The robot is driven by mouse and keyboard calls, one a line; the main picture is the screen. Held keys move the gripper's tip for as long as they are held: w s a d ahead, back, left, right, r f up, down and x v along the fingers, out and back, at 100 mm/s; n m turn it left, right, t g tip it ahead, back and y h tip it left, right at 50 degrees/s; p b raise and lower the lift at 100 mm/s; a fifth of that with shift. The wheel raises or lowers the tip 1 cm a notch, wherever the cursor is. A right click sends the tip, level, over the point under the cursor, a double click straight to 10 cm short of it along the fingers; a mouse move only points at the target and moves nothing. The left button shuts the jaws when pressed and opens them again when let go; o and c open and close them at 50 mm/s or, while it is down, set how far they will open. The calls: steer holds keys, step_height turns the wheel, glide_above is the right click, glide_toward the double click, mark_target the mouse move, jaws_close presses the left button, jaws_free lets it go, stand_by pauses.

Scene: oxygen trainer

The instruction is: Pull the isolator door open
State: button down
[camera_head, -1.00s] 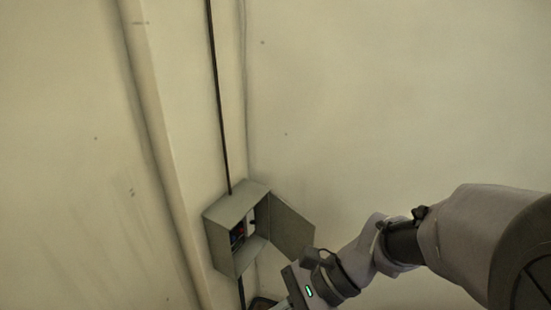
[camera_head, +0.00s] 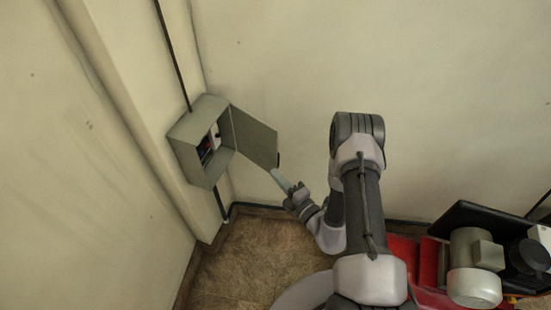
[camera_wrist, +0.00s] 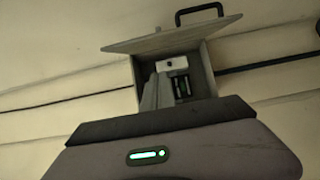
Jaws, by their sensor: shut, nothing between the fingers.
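The isolator box (camera_head: 184,160) is a grey metal case on the wall near the corner. Its door (camera_head: 253,136) stands open, swung out to the right, and the switches inside show. In the wrist view the open door (camera_wrist: 165,37) is seen nearly edge-on above the box (camera_wrist: 208,82), with its black handle (camera_wrist: 198,10) beyond it. My gripper (camera_head: 273,172) is shut and empty, just below the door's lower outer corner. In the wrist view its closed fingers (camera_wrist: 157,90) point towards the box's open front. I cannot tell whether they touch the door.
A dark conduit (camera_head: 172,52) runs up the wall from the box. A wall corner and pillar stand close by. Brown floor (camera_head: 240,262) is free below the box. Red equipment with a grey motor (camera_head: 473,262) stands at the lower right.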

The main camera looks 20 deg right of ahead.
mark_target(276, 158)
steer(key=w, duration=0.2)
steer(key=w+d+b, duration=0.1)
steer(key=w, duration=0.4)
steer(key=shift+w+d+b, duration=0.15)
steer(key=shift+w+b, duration=0.1)
steer(key=shift+b, duration=0.15)
steer(key=shift+d, duration=0.1)
